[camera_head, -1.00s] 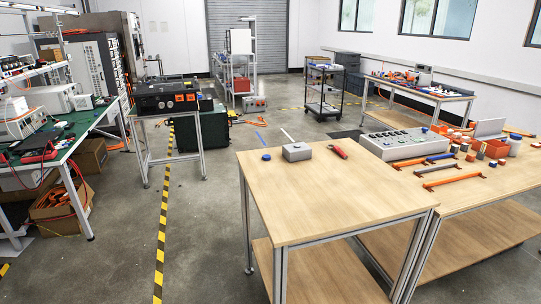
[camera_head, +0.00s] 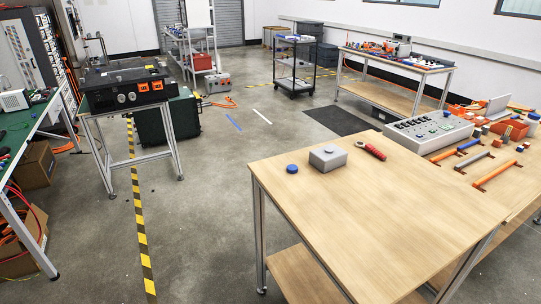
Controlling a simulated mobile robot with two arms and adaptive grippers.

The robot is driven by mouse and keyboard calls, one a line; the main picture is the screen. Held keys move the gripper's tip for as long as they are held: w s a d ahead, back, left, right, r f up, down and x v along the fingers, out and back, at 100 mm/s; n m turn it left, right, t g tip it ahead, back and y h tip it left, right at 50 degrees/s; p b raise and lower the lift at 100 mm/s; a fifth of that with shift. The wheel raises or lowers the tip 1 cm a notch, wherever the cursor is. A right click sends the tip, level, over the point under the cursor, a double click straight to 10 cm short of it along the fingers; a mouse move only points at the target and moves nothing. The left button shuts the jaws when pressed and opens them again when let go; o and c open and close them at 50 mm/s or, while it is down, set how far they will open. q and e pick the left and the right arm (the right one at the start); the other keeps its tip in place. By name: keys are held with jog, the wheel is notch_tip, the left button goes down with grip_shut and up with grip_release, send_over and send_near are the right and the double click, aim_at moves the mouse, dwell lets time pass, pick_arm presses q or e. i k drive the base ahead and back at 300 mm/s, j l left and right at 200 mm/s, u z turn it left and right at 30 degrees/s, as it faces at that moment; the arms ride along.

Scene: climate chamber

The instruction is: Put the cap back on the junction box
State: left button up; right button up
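The grey junction box (camera_head: 327,158) sits on the wooden table (camera_head: 375,220) near its far left edge. A small round blue cap (camera_head: 292,169) lies on the table just left of the box, apart from it. A red-handled tool (camera_head: 370,150) lies to the right of the box. Neither of my grippers shows in the head view.
A grey control panel (camera_head: 428,131) with knobs stands on the adjoining right table, with orange and grey bars and small coloured parts. A black unit on a stand (camera_head: 126,85) is at the left. Open floor with a striped tape line (camera_head: 139,215) lies left of the table.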

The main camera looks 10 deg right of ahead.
aim_at(326, 158)
jog(key=i+j, duration=0.5)
jog(key=i+j+z, duration=0.1)
jog(key=i+j, duration=0.35)
jog(key=j, duration=0.25)
